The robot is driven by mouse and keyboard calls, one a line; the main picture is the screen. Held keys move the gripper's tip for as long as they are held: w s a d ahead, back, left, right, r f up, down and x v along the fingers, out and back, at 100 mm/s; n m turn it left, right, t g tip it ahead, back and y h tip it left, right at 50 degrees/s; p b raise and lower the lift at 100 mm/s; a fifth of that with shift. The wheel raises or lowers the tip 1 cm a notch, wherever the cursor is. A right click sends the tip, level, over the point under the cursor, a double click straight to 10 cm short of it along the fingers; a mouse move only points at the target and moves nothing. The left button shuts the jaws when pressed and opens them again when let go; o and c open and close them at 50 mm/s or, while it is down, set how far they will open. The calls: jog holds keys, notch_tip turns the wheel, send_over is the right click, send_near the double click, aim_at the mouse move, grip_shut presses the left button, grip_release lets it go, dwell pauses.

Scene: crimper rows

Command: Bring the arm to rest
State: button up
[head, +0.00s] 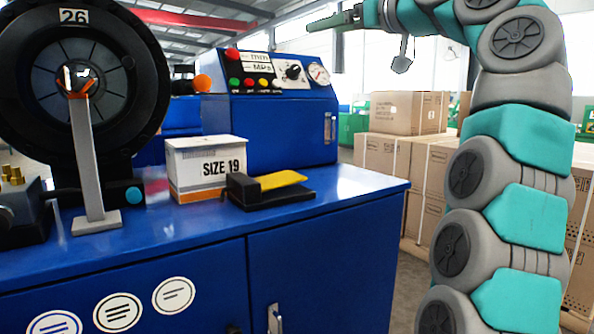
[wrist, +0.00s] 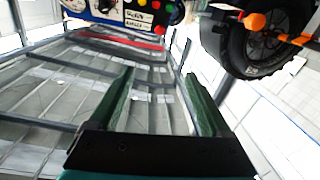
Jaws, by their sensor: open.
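My gripper (head: 335,20) is at the upper middle of the head view, high above the blue control box and clear of the bench. In the wrist view my gripper (wrist: 158,100) shows two dark green fingers spread apart, with nothing between them. Beyond the fingers lie the roof beams and windows. My arm rises along the right side of the head view and bends left at the top. The fingertips touch nothing.
A blue bench (head: 200,232) carries the black crimper head (head: 28,100) marked 26, a grey stand (head: 95,224), a SIZE 19 box (head: 206,168), a black pedal (head: 262,192) and the control box (head: 270,128). Cardboard boxes (head: 402,112) stand behind my arm.

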jog(key=s+a+f+m+g+h, duration=0.1)
jog(key=a+f+m+g+h, duration=0.1)
jog(key=f, duration=0.7)
jog(key=a+f+m+g+h, duration=0.1)
jog(key=f+m+g, duration=0.15)
jog(key=f, duration=0.55)
jog(key=s+f+g+h, duration=0.1)
jog(key=s+f, duration=0.2)
jog(key=f, duration=0.3)
jog(key=s+f+m+g+h, duration=0.1)
jog(key=s+f+g, duration=0.15)
jog(key=f, duration=0.35)
jog(key=s+f+h, duration=0.1)
jog(key=s+f, duration=0.2)
jog(key=f, duration=0.3)
jog(key=s+d+f+m+g+h, duration=0.1)
jog(key=s+d+f+g, duration=0.1)
jog(key=s+f, duration=0.7)
jog(key=s+d+f+m+g+h, duration=0.1)
jog(key=s+d+f, duration=0.4)
jog(key=s+f, duration=0.5)
jog(key=s+d+f+m+g+h, duration=0.2)
jog(key=s+d+f+g+h, duration=0.1)
jog(key=s+f, duration=0.7)
jog(key=s+d+g, duration=0.1)
jog(key=s, duration=0.2)
jog(key=shift+s+d+g, duration=0.2)
jog(key=shift+g, duration=0.2)
